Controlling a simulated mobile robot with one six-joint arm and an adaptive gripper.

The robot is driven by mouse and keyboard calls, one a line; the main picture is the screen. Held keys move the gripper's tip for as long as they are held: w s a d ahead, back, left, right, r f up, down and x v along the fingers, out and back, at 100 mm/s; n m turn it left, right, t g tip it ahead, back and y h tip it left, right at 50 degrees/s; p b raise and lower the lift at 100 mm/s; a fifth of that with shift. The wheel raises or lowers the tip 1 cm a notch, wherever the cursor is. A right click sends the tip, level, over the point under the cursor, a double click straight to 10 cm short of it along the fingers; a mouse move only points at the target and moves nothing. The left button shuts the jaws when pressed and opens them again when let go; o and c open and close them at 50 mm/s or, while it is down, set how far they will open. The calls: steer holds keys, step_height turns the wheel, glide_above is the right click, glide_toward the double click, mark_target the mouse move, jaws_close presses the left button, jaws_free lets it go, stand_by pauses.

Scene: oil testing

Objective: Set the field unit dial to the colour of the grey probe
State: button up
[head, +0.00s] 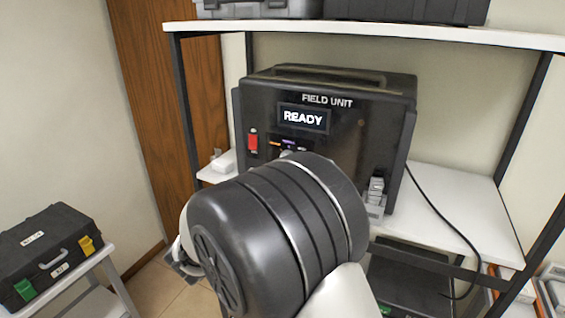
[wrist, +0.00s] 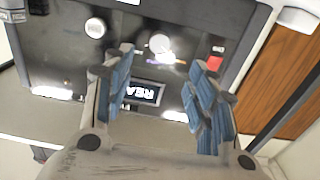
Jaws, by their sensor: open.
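The field unit (head: 345,150) is a black case on the white shelf, with a lit display (head: 303,118) reading READY. In the wrist view the unit appears upside down. Its pale round dial (wrist: 160,43) shows there, with small orange and purple marks beside it. In the head view my arm covers the dial, and only a few coloured marks show. A grey probe-like piece (head: 376,188) sits at the unit's lower right; I cannot tell its colour marking. My gripper (wrist: 168,62) is open and empty, its blue-padded fingers pointing at the panel either side of the dial, apparently apart from it.
A red switch (head: 253,141) and a second pale knob (wrist: 96,28) are on the panel. A black cable (head: 440,215) hangs at the right. An upper shelf (head: 370,32) spans above the unit. A black toolbox (head: 45,255) stands on a stand at the left.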

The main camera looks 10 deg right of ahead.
steer(key=x, duration=1.2)
steer(key=shift+w, duration=0.2)
steer(key=shift+d, duration=0.1)
steer(key=shift+c, duration=0.4)
steer(key=shift+b, duration=0.3)
steer(key=c, duration=1)
